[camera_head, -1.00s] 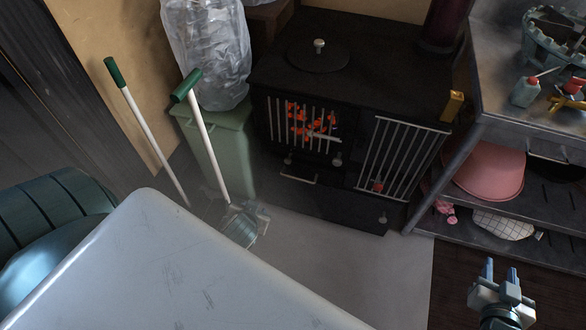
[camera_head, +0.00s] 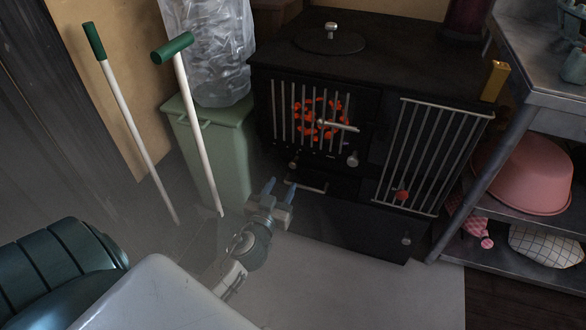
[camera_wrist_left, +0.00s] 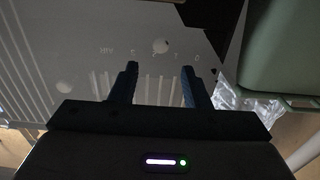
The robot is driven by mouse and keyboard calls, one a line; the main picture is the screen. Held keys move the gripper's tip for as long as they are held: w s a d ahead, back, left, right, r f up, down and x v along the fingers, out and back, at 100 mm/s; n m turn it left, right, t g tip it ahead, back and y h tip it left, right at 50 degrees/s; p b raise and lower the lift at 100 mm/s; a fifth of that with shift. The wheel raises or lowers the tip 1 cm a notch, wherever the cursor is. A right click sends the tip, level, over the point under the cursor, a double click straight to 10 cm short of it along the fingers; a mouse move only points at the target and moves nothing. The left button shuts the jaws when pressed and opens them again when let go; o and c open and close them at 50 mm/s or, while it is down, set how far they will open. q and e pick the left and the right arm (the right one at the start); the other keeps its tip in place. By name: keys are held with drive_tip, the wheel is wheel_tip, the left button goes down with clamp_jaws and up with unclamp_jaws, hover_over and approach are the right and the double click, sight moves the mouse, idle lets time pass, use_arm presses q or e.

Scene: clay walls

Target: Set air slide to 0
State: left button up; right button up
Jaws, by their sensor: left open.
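The black stove (camera_head: 325,222) stands ahead, with its grated fire door (camera_head: 308,112) and round knobs (camera_head: 352,159) on the front. I cannot tell for certain which part is the air slide. In the left wrist view, a row of faint marks ending in a 0 (camera_wrist_left: 197,58) runs across a panel, with a round knob (camera_wrist_left: 160,46) close by. My left gripper (camera_head: 279,190) is open and empty, in front of the stove's lower left. In the wrist view its fingertips (camera_wrist_left: 159,66) point at the marked panel, either side of the knob, with no contact seen. My right gripper is out of view.
A green bin (camera_head: 222,150) with a clear bag stands left of the stove, with two green-handled poles (camera_head: 200,135) before it. A metal shelf (camera_head: 535,95) with a pink basin (camera_head: 530,178) stands at the right. Pale floor (camera_head: 350,285) is clear before the stove.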

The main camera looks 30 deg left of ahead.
sight(292, 165)
use_arm(q)
drive_tip(key=x, duration=0.9)
drive_tip(key=shift+w+a, duration=0.2)
drive_tip(key=shift+w, duration=0.15)
clamp_jaws()
